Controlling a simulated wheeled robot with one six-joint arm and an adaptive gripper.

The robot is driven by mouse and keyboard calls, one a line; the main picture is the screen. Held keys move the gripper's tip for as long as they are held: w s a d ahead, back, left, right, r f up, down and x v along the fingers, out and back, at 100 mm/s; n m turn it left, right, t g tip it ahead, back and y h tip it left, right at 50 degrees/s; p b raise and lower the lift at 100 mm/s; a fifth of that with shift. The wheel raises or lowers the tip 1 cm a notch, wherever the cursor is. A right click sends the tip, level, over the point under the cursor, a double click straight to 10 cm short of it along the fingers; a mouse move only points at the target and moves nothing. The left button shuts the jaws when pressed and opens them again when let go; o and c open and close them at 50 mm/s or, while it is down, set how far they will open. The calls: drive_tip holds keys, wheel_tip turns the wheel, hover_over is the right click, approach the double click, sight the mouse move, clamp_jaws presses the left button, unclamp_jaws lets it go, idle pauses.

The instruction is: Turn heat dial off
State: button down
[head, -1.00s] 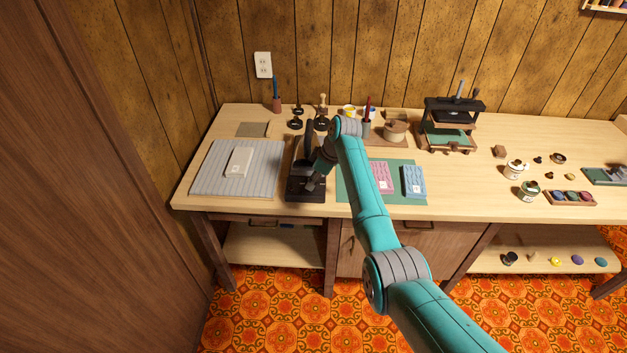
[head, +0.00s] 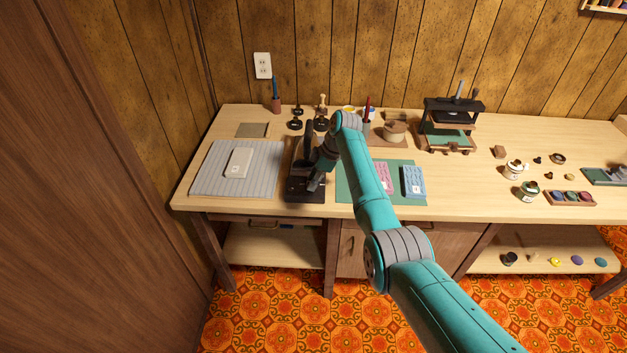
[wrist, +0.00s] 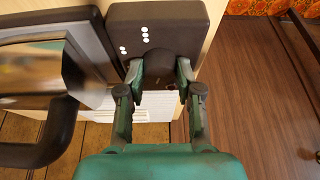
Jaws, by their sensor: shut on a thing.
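The black machine (head: 303,197) stands on the bench, just right of the grey ribbed mat, with an upright black lever. In the wrist view its dark housing (wrist: 190,22) bears white dots. The round dark heat dial (wrist: 160,62) sits on that housing, beneath the dots. My gripper (wrist: 161,74) has a finger on either side of the dial and is shut on it. In the head view my gripper (head: 316,184) is at the front right of the machine, and the dial cannot be made out there.
The grey ribbed mat (head: 215,180) holds a pale block (head: 238,163). A green mat (head: 347,193) with a pink card (head: 384,176) and a blue card (head: 414,181) lies to the right. In the wrist view, a curved black handle (wrist: 50,145) is close by on the left.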

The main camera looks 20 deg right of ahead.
drive_tip(key=c, duration=0.8)
unclamp_jaws()
drive_tip(key=shift+o, duration=0.2)
drive_tip(key=v, duration=1.2)
drive_tip(key=shift+s, duration=0.1)
